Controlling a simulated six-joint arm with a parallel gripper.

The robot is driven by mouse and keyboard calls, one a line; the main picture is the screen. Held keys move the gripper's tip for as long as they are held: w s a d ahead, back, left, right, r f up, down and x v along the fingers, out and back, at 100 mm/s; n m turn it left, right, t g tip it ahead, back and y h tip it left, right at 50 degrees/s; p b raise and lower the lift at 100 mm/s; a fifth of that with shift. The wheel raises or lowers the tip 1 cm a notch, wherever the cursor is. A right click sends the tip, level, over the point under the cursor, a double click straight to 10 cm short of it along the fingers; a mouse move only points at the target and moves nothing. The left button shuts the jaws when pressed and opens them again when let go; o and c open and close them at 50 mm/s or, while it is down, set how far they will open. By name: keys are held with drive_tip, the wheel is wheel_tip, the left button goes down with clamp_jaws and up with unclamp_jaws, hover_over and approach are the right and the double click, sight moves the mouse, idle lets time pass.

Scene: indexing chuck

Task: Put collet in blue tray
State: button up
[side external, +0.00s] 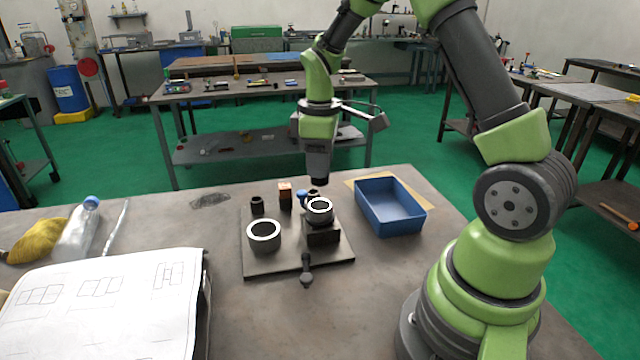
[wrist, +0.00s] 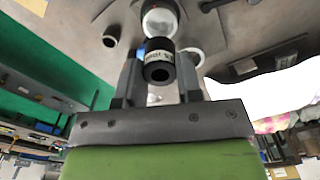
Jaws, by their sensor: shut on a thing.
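My gripper (side external: 318,178) points down above the back of the dark base plate (side external: 270,265), left of the blue tray (side external: 404,225). In the wrist view its two fingers (wrist: 158,78) are shut on the collet (wrist: 158,66), a short black cylinder with a pale label band and a round hole in its end. In the side view the held collet is hard to tell from the dark gripper end. The blue tray stands upright on the bench and its visible inside looks empty. I cannot make it out in the wrist view.
The plate carries a large pale-rimmed ring (side external: 264,236), another ring (side external: 319,211) above a dark block (side external: 322,236), a small black cylinder (side external: 257,205), a copper-topped block (side external: 285,192) and a handle (side external: 306,273). Drawing sheets (side external: 100,300) and a bottle (side external: 78,232) lie left.

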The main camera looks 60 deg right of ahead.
sight(398, 209)
drive_tip(key=shift+s+d+r+m, duration=0.15)
drive_tip(key=shift+d+r, duration=0.1)
drive_tip(key=shift+r, duration=0.25)
drive_tip(key=shift+s+d+r+m, duration=0.15)
drive_tip(key=shift+d+r, duration=0.1)
drive_tip(key=shift+r, duration=0.2)
drive_tip(key=s+d+f+m, duration=0.4)
drive_tip(key=s+d+m, duration=0.4)
drive_tip(key=s+d, duration=0.25)
drive_tip(key=f, duration=0.3)
drive_tip(key=s+f, duration=0.1)
drive_tip(key=f, duration=0.2)
drive_tip(key=shift+s+f, duration=0.15)
drive_tip(key=shift+f, duration=2.25)
drive_tip(key=shift+f, duration=0.1)
drive_tip(key=o, duration=0.7)
